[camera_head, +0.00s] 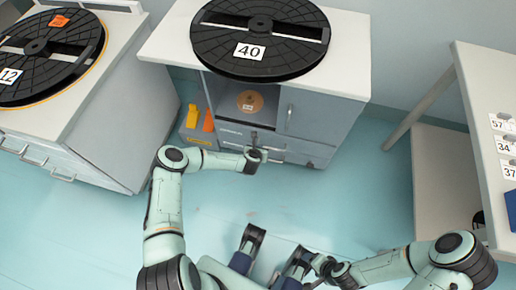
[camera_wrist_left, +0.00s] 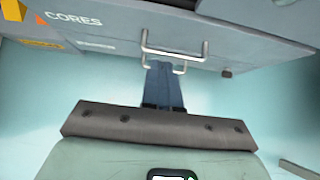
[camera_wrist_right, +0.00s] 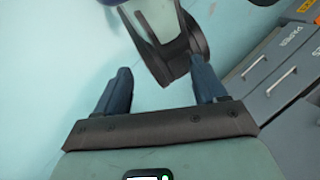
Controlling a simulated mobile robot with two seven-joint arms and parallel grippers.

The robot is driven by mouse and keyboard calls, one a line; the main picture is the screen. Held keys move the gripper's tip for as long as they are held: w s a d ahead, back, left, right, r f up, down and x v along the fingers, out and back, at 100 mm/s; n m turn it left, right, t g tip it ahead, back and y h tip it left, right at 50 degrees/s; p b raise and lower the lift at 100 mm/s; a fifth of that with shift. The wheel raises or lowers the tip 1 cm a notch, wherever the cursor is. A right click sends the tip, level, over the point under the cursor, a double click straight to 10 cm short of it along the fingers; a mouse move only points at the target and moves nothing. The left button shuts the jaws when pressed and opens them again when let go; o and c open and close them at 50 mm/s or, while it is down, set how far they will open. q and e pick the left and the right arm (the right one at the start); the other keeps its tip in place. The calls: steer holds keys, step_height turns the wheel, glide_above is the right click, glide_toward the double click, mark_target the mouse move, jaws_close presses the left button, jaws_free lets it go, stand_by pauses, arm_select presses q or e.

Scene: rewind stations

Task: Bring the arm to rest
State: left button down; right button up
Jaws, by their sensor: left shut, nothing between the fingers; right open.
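My left arm (camera_head: 166,205) is bent and reaches forward to the front of the middle cabinet (camera_head: 310,118). My left gripper (camera_wrist_left: 162,66) is shut and empty in the left wrist view. Its blue fingers point at a drawer handle (camera_wrist_left: 175,52); whether they touch it I cannot tell. My right arm (camera_head: 395,266) is folded low at the right of the head view. My right gripper (camera_wrist_right: 160,66) is open in the right wrist view, with nothing held. A dark arched part of my own body shows just beyond its fingers.
A black reel numbered 40 (camera_head: 285,60) lies on the middle cabinet, above an open bay with a brown disc (camera_head: 250,102). A reel numbered 12 (camera_head: 60,65) lies on the left cabinet. A white table (camera_head: 485,85) with number cards stands right. Floor between is clear.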

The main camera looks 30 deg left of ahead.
arm_select(q)
steer(key=shift+s+d+r, duration=0.1)
steer(key=shift+s+r, duration=0.3)
steer(key=shift+s, duration=0.1)
arm_select(e)
steer(key=shift+s+a+r, duration=0.2)
steer(key=shift+s+r, duration=0.05)
steer(key=shift+s, duration=0.15)
